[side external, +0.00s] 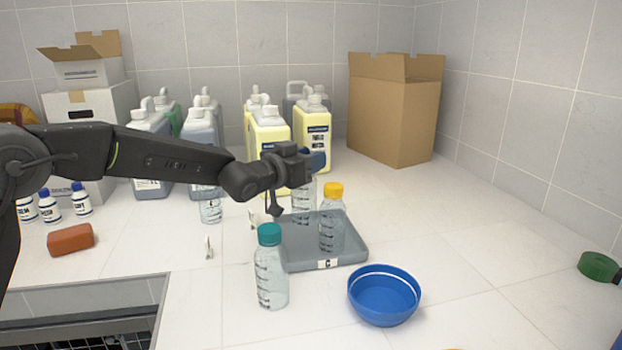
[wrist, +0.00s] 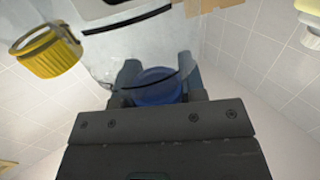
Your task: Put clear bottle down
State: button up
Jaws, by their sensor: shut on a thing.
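My gripper (side external: 312,163) is shut on the blue cap of a clear bottle (side external: 303,203); the cap (wrist: 157,88) shows between the fingers in the wrist view. This bottle hangs upright at the back part of a grey tray (side external: 350,257) labelled C. I cannot tell whether its base touches the tray. A clear bottle with a yellow cap (side external: 333,190) stands on the tray just right of it; its cap also shows in the wrist view (wrist: 46,52). A clear bottle with a teal cap (side external: 270,280) stands on the counter at the tray's front left.
A blue bowl (side external: 384,297) sits in front of the tray. Large jugs (side external: 268,135) and a cardboard box (side external: 392,115) stand behind. A clear container (side external: 210,208) and an orange-brown block (side external: 70,239) are left, near a sunken opening (side external: 85,310). The counter at right is mostly clear.

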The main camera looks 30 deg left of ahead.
aim_at(304, 192)
jog(key=shift+d+f, duration=0.2)
jog(key=shift+f, duration=2)
jog(key=o, duration=1.1)
